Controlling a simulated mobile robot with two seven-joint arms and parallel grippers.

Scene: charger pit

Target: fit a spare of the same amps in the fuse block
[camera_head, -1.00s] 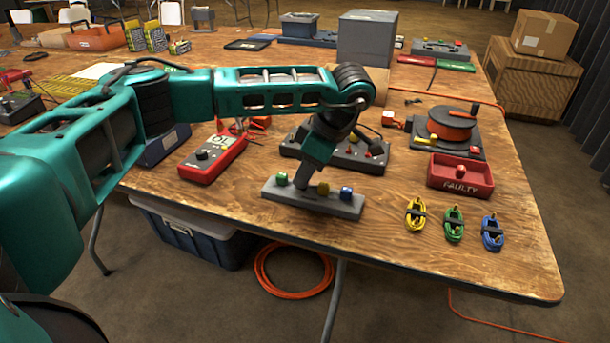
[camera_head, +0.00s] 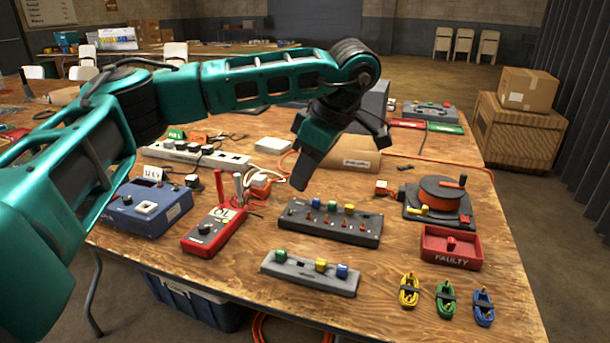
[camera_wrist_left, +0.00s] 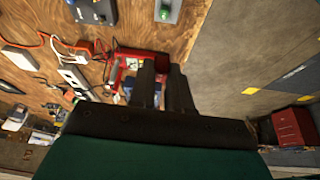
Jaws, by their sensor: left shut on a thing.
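My left gripper (camera_head: 299,182) hangs above the dark fuse block (camera_head: 368,237), near its back left, clear of it. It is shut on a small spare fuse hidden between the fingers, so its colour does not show. In the wrist view the fingers (camera_wrist_left: 163,72) point away, close together. The fuse block carries green, blue and yellow fuses (camera_head: 349,208) and a row of red parts. The grey spare rack (camera_head: 310,283) in front holds green (camera_head: 281,255), yellow (camera_head: 321,265) and blue (camera_head: 342,271) spares, with a dark gap between green and yellow. My right gripper is out of view.
A red FAULTY tray (camera_head: 450,260) with a red piece inside stands to the right. A red multimeter (camera_head: 208,238) and blue device (camera_head: 140,212) stand left. A cable reel (camera_head: 440,195) sits back right. Yellow, green and blue cable bundles (camera_head: 445,299) lie at the front edge.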

